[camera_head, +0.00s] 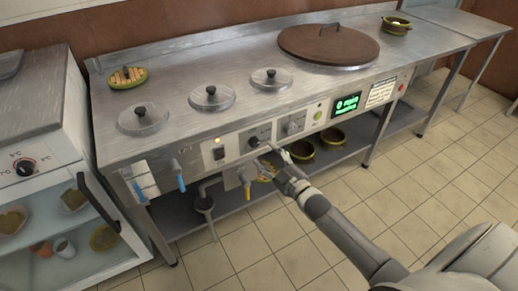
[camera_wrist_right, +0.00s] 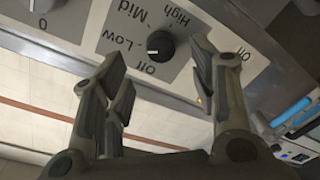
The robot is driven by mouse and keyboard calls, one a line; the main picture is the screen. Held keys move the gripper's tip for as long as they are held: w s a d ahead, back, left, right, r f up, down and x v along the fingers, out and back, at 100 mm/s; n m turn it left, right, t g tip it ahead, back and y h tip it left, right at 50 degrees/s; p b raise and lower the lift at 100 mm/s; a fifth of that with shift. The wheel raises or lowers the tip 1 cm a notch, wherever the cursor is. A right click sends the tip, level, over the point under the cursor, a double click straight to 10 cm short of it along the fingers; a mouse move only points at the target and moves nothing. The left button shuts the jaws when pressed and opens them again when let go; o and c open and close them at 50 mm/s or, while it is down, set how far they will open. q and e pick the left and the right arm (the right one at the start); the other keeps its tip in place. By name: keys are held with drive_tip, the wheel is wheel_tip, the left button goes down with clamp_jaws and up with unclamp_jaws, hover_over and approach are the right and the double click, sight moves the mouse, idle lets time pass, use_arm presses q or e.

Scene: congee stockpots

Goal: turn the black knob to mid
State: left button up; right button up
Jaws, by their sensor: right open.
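The black knob (camera_head: 254,141) is on the front panel of the steel counter, left of a second, silver-grey knob. In the right wrist view the black knob (camera_wrist_right: 160,44) is ringed by the labels Off, Low, Mid and High, which appear upside down. A small pale mark on it seems to face the Off side, but is hard to read. My right gripper (camera_head: 276,162) is just in front of the panel, close to the knob. In the right wrist view its open fingers (camera_wrist_right: 158,62) lie on either side of the knob, with nothing held. My left gripper is out of view.
The silver-grey knob (camera_head: 292,127) and a green display (camera_head: 346,105) are to the right. A blue-handled tap (camera_head: 181,183) and a yellow-handled tap (camera_head: 247,190) stick out below the panel. A glass-fronted cabinet (camera_head: 60,190) stands at left. The tiled floor in front is clear.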

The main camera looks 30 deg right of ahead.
sight(257, 145)
drive_tip(key=w, duration=0.4)
drive_tip(key=shift+a+b, duration=0.2)
drive_tip(key=shift+b, duration=0.15)
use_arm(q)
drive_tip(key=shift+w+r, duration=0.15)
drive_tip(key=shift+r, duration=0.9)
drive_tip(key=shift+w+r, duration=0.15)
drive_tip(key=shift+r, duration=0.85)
use_arm(e)
drive_tip(key=shift+w+a, duration=0.1)
drive_tip(key=shift+w, duration=0.9)
drive_tip(key=c, duration=1)
